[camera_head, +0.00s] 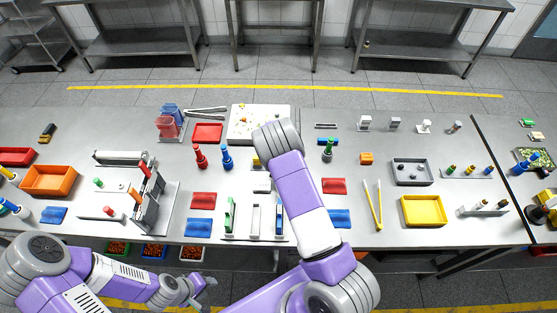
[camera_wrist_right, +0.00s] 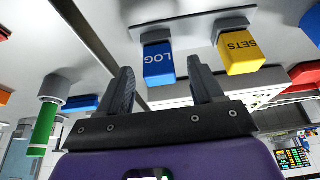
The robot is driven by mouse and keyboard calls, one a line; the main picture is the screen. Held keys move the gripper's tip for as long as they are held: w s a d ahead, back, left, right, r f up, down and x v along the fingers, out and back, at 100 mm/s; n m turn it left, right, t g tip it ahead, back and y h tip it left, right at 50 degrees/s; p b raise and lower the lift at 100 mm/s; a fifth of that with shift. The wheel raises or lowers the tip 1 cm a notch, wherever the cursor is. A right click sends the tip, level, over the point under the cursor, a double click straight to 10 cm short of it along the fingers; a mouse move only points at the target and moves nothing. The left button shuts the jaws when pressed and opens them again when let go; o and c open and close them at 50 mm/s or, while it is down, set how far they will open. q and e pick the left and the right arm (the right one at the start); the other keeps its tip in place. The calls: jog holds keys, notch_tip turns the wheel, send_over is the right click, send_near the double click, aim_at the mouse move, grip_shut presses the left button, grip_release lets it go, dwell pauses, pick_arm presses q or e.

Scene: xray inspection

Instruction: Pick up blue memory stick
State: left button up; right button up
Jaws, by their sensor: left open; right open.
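The blue memory stick (camera_wrist_right: 158,68), marked LOG, shows in the right wrist view, plugged into a pale holder (camera_wrist_right: 195,28). A yellow stick (camera_wrist_right: 240,52) marked SETS stands beside it. My right gripper (camera_wrist_right: 160,82) is open, and the blue stick appears between its fingertips in the picture. I cannot tell how far off it is, and no contact shows. In the head view my right arm hides the right gripper and the blue stick; a bit of yellow (camera_head: 256,161) shows beside the arm. My left gripper (camera_head: 204,291) is open and empty, low at the table's front edge.
Red (camera_head: 200,156) and blue (camera_head: 227,157) bottle-like items stand left of the right arm. A rack with upright green and white pieces (camera_head: 231,214) is nearer. Yellow tweezers (camera_head: 373,205) and a yellow tray (camera_head: 424,211) lie to the right. Bare table shows between the items.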

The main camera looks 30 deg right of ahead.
jog(key=shift+x, duration=0.8)
jog(key=shift+c, duration=0.2)
jog(key=c, duration=1)
jog(key=shift+w+r, duration=0.1)
notch_tip(320, 180, up, 10)
jog(key=shift+f, duration=0.1)
